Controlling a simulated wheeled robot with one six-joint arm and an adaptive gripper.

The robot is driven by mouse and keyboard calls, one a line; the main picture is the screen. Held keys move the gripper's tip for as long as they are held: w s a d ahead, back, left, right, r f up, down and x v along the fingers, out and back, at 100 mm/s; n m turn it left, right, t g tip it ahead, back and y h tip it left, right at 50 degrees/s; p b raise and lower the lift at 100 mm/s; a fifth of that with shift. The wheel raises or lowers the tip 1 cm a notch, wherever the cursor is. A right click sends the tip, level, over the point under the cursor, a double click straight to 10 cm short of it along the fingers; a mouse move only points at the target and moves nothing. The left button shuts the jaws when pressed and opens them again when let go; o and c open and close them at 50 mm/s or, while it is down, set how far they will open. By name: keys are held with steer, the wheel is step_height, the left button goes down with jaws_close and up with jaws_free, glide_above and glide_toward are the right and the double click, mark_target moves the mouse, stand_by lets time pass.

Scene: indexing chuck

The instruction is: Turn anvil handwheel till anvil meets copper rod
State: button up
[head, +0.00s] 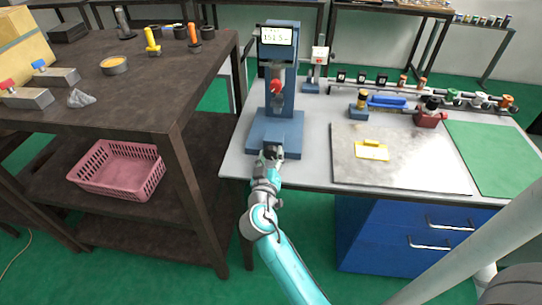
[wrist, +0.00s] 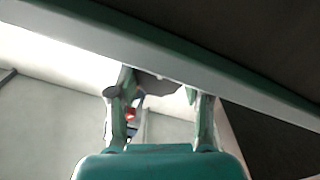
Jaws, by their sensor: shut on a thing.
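The blue machine (head: 280,75) stands at the left end of the grey table, with a display on top reading about 151.5 and a red knob (head: 275,87) on its front. My gripper (head: 271,154) is at the front of the machine's base, by the table's front edge, closed around a dark part there that I take to be the anvil handwheel. In the wrist view my gripper (wrist: 160,92) has a finger on each side of this dark rounded handwheel (wrist: 158,86), mostly hidden behind a long grey-green edge. The anvil and copper rod cannot be made out.
A dark shelf unit (head: 150,110) with a pink basket (head: 117,168) stands close on the left. A metal plate (head: 400,165) with a yellow block, a red vise (head: 430,113) and a green mat (head: 495,155) are to the right on the table.

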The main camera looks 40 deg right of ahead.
steer(key=m, duration=0.4)
steer(key=shift+f+m, duration=0.1)
steer(key=shift+m, duration=0.3)
steer(key=m, duration=0.3)
steer(key=shift+m, duration=0.3)
steer(key=m, duration=1.3)
steer(key=shift+m, duration=0.3)
steer(key=m, duration=0.5)
steer(key=shift+m, duration=0.3)
steer(key=o, duration=1.2)
steer(key=shift+c, duration=0.2)
